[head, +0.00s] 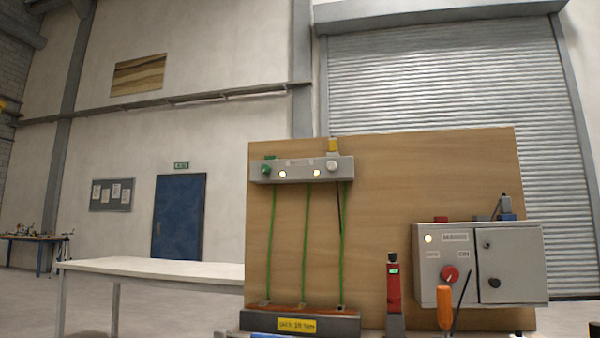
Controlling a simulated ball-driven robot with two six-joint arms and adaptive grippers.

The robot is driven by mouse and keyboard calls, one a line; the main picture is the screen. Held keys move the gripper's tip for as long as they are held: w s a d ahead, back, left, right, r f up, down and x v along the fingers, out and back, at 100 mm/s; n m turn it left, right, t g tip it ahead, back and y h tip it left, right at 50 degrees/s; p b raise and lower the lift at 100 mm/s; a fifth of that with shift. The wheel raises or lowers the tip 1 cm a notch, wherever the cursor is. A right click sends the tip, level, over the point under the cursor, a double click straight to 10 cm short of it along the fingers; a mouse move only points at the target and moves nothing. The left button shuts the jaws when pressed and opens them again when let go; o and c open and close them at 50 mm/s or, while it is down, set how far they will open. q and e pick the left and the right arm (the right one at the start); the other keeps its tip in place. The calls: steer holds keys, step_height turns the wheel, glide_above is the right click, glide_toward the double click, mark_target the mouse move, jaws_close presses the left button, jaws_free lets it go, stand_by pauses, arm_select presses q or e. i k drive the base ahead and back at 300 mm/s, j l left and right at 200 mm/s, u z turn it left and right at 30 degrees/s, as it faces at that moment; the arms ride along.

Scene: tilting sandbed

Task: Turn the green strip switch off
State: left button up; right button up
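A grey strip box (302,178) is mounted high on the left of an upright wooden board (390,180). At its left end is a small green switch or knob (265,168), with a green piece on the box top just above it. A round whitish knob (332,165) is at the right end, below a yellow piece (333,145). The switch position is too small to read. Neither of my grippers is in view.
Green cords (306,240) run from the strip to a dark base (258,322) with a yellow label. A grey control box (455,285) with a red knob is at right. A red device (393,285) and an orange-handled tool (444,308) stand before the board. A white table (160,267) is at left.

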mark_target(265, 169)
steer(key=i+j, duration=0.15)
steer(key=j, duration=0.2)
steer(key=i+j, duration=0.15)
steer(key=j, duration=0.25)
steer(key=i+j, duration=0.15)
steer(key=j, duration=0.2)
steer(key=i+z, duration=0.05)
